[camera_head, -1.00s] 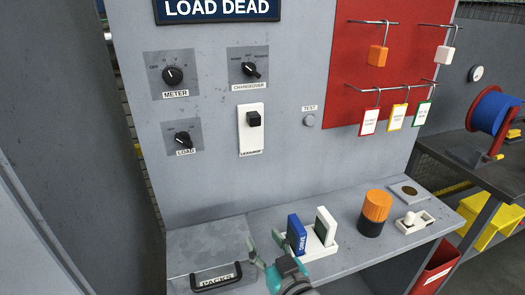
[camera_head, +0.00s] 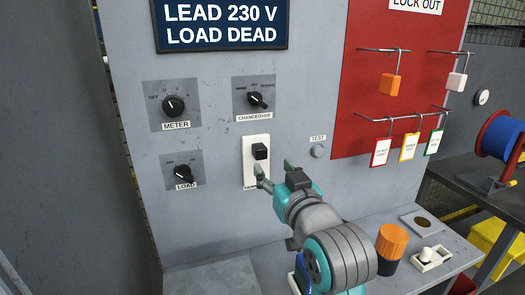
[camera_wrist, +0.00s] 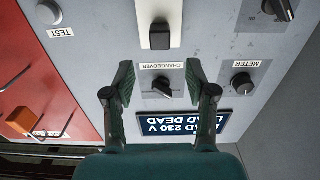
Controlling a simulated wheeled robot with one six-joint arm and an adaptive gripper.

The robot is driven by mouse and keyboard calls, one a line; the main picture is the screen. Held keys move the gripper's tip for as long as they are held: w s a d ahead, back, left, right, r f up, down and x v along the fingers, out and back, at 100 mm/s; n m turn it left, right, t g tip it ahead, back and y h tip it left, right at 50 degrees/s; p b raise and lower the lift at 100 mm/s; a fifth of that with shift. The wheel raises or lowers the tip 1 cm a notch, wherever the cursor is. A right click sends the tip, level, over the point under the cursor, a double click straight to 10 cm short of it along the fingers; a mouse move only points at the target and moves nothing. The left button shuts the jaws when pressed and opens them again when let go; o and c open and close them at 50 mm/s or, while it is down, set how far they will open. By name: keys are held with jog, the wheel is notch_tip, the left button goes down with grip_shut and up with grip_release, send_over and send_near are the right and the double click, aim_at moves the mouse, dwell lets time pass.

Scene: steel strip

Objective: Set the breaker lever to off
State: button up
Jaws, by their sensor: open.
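The breaker lever (camera_head: 260,151) is a black block on an upright white plate (camera_head: 250,172) on the grey panel. It sits in the upper part of the plate. My gripper (camera_head: 273,168) is open and empty, just below and to the right of the lever in the head view. Its fingers hide part of the plate's label. In the wrist view, which is upside down, the lever (camera_wrist: 160,36) shows beyond the gap between the open fingertips (camera_wrist: 159,66). I see no contact with it.
Nearby are the CHANGEOVER knob (camera_head: 257,100), LOAD knob (camera_head: 184,174), METER knob (camera_head: 173,105) and TEST button (camera_head: 318,151). Tags and padlocks hang on the red board (camera_head: 355,90) at right. An orange-topped cylinder (camera_head: 391,240) stands on the shelf below.

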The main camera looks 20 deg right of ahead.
aim_at(262, 154)
jog(key=w, duration=1)
grip_shut()
